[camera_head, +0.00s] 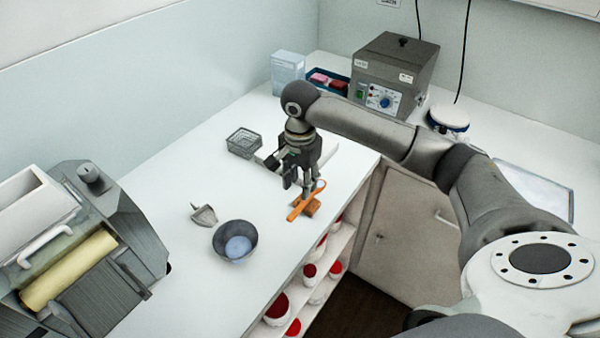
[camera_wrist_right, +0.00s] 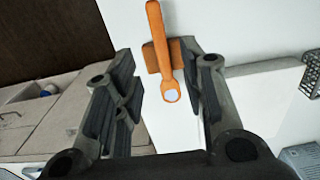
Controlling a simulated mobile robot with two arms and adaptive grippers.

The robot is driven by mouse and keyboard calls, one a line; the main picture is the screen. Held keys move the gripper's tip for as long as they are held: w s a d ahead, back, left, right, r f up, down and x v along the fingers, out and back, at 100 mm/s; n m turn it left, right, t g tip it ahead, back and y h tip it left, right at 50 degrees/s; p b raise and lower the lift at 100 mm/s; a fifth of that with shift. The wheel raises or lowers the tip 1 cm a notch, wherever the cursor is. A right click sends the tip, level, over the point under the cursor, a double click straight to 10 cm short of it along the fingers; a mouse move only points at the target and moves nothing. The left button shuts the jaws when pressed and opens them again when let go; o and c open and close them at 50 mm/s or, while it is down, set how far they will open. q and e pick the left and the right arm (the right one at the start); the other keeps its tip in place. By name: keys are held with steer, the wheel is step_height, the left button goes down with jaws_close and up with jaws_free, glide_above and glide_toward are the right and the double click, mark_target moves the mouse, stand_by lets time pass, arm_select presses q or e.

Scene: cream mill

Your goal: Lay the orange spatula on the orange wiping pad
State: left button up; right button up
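The orange spatula (camera_head: 300,205) lies across the orange wiping pad (camera_head: 313,208) near the front edge of the white counter. In the right wrist view the spatula's (camera_wrist_right: 157,35) long handle crosses the pad (camera_wrist_right: 150,60), which shows on both sides of it, and its ring-shaped end points toward my gripper. My right gripper (camera_head: 302,188) is just above them. In the right wrist view its two fingers (camera_wrist_right: 163,88) stand wide apart with nothing clamped between them. My left gripper is not in view.
A dark bowl (camera_head: 236,241), a small scoop (camera_head: 204,214) and a wire basket (camera_head: 243,143) stand left of my right gripper. A grey machine with a yellow roller (camera_head: 68,270) is at far left. A control box (camera_head: 393,75) stands at the back. Shelves with red-and-white tubs (camera_head: 309,271) lie below the edge.

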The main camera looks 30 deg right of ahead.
steer(key=shift+r, duration=2.2)
steer(key=shift+s+f, duration=0.1)
